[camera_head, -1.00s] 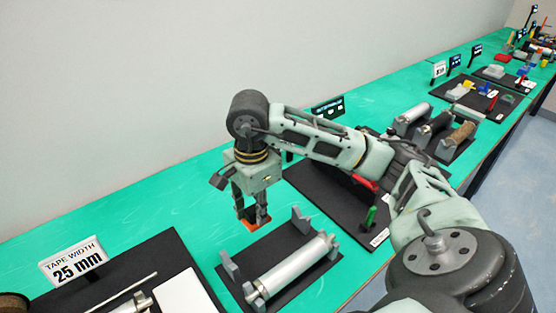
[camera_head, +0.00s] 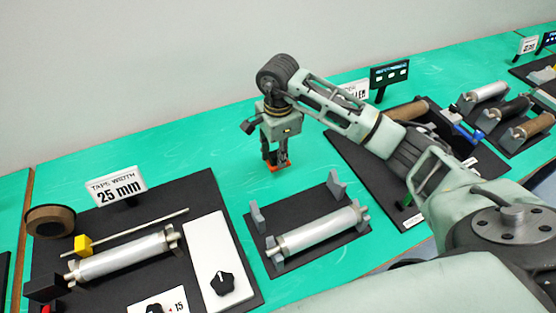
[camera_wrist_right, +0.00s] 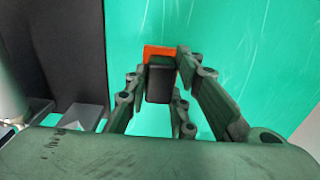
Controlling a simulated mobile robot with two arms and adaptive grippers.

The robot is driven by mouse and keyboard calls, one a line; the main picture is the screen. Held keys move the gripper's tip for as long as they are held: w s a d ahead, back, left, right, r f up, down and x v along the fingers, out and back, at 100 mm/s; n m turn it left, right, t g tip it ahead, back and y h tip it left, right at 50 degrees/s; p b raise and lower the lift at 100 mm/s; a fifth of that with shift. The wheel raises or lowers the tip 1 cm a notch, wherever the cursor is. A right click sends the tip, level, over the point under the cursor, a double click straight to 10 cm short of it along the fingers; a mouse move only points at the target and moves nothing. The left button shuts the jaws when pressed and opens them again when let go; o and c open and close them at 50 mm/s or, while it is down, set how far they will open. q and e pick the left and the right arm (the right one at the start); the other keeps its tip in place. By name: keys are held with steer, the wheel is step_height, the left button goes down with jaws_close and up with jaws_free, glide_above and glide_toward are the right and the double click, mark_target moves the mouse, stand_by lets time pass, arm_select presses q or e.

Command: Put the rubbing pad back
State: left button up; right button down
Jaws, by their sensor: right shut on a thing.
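My right gripper (camera_head: 276,160) is shut on the rubbing pad (camera_head: 278,168), a small block with an orange base and a dark upper part. It holds the pad low over the green bench (camera_head: 215,165), behind the black mat with the silver roller. I cannot tell whether the pad touches the bench. In the right wrist view the pad's orange edge (camera_wrist_right: 161,51) shows beyond the fingertips, with its dark part between the fingers. My left gripper is not in view.
A silver roller (camera_head: 318,229) lies between grey brackets on a black mat (camera_head: 285,208) in front of the gripper. To the left is a "25 mm" sign (camera_head: 118,186), a tape roll (camera_head: 50,220) and another roller (camera_head: 122,254). The bench at the back left is clear.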

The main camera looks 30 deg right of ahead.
steer(key=shift+w+f, duration=0.1)
steer(key=shift+f, duration=0.1)
step_height(320, 180, down, 3)
steer(key=shift+f+p, duration=0.1)
steer(key=shift+p, duration=0.55)
steer(key=shift+f, duration=0.35)
steer(key=c, duration=1.9)
jaws_free()
steer(key=shift+f+b, duration=0.1)
steer(key=shift+b, duration=0.2)
steer(key=shift+c, duration=0.2)
steer(key=o, duration=0.5)
steer(key=shift+c, duration=0.2)
